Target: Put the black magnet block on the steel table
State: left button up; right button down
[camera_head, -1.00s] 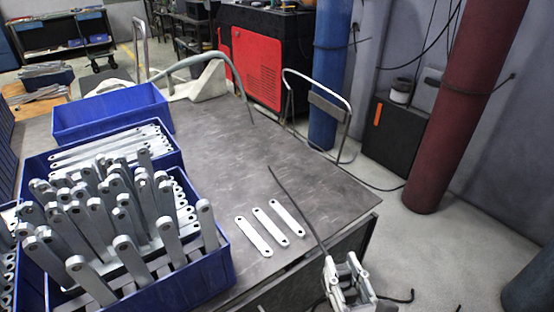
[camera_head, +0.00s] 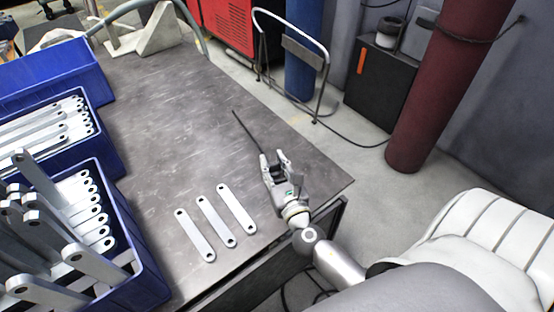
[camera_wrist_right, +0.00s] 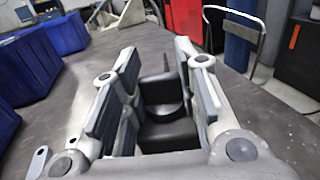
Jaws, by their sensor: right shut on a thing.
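My right gripper (camera_head: 274,160) is shut on the black magnet block (camera_head: 277,172), over the right part of the steel table (camera_head: 170,130) near its front edge. A thin dark rod sticks out past the fingers, toward the far left. In the right wrist view, the black block (camera_wrist_right: 166,115) sits between the two fingers of the gripper (camera_wrist_right: 160,75), and its stepped dark faces show. I cannot tell whether the block touches the tabletop. My left gripper is not in view.
Several galvanized brackets (camera_head: 216,221) lie flat side by side left of the gripper. Blue bins (camera_head: 141,268) with more brackets line the table's left side, and another blue bin (camera_head: 50,75) stands behind. The table's middle is clear.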

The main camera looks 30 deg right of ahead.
jog(key=shift+m+h, duration=0.6)
jog(key=w+d+f, duration=0.2)
jog(key=w+d, duration=0.1)
notch_tip(320, 180, down, 6)
jog(key=b, duration=0.6)
jog(key=shift+d+f, duration=0.1)
jog(key=shift+d, duration=0.05)
pick_arm(q)
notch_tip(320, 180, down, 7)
jog(key=b, duration=0.1)
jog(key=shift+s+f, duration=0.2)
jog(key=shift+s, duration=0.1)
pick_arm(e)
jog(key=shift+f, duration=0.45)
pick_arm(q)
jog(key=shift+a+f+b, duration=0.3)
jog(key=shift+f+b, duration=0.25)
pick_arm(e)
jog(key=shift+f, duration=0.55)
